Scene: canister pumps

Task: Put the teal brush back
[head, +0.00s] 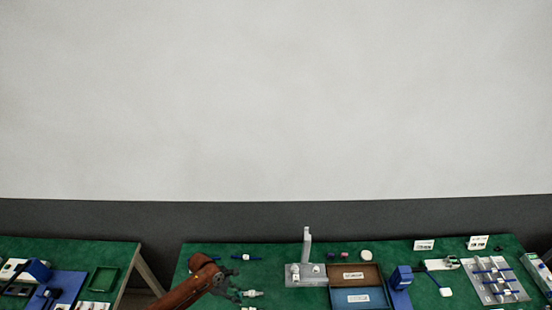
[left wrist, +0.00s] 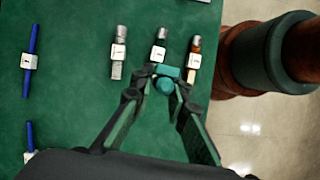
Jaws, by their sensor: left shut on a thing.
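My left gripper (head: 236,295) reaches in low over the green-topped table in the head view. In the left wrist view my left gripper (left wrist: 158,92) is shut on the teal brush (left wrist: 166,78), whose teal block and round end show between the fingertips. The rest of the brush is hidden or seen end-on. It is held over the green mat near the table's edge, just in front of several small tagged items. My right gripper is in neither view.
A grey tagged item (left wrist: 118,52), a dark one (left wrist: 158,48) and an orange one (left wrist: 194,58) lie in a row. A blue tagged rod (left wrist: 31,62) lies at left. A grey stand (head: 306,268), brown tray (head: 372,267) and blue tray (head: 340,299) stand mid-table.

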